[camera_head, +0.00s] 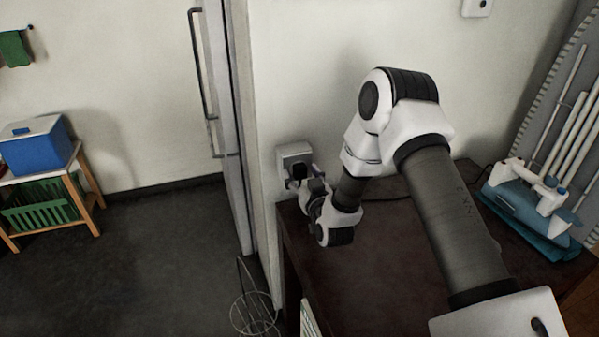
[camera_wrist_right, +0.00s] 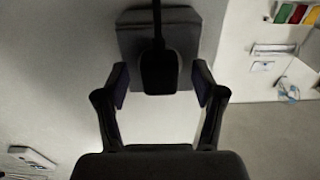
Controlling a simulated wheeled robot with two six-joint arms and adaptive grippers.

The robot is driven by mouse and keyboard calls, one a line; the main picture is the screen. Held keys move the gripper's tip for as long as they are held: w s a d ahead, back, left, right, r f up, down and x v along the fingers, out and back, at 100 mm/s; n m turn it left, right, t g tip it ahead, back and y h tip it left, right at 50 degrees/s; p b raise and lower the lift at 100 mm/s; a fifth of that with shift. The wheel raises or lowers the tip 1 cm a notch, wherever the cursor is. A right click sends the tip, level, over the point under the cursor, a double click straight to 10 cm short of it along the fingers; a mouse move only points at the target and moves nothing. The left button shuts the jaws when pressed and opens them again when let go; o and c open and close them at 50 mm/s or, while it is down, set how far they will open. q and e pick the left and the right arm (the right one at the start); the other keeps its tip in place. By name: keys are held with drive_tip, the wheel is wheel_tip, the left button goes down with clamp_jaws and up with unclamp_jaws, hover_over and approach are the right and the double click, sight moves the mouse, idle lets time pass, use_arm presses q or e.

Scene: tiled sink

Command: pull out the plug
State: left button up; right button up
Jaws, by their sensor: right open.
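The black plug (camera_wrist_right: 158,72) sits in the grey wall socket (camera_wrist_right: 128,42), and its dark cord runs up out of the top of the right wrist view. In the head view the plug (camera_head: 298,171) shows as a small dark shape at the socket (camera_head: 294,150). My right gripper (camera_wrist_right: 160,84) is open, with one finger on each side of the plug. Gaps show between the fingers and the plug. In the head view my right gripper (camera_head: 300,186) is close to the socket, just above the table. My left gripper is not in view.
The dark table (camera_head: 390,270) stands against the wall below the socket. A blue and white appliance (camera_head: 530,200) stands at its right with a dark cord behind it. A wire basket (camera_head: 252,312) is on the floor to the left. A door edge (camera_head: 225,120) is left of the socket.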

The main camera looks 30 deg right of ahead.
idle(0.7)
clamp_jaws()
drive_tip(key=shift+s, duration=0.1)
drive_tip(key=shift+p+v, duration=0.4)
drive_tip(key=shift+v, duration=2.55)
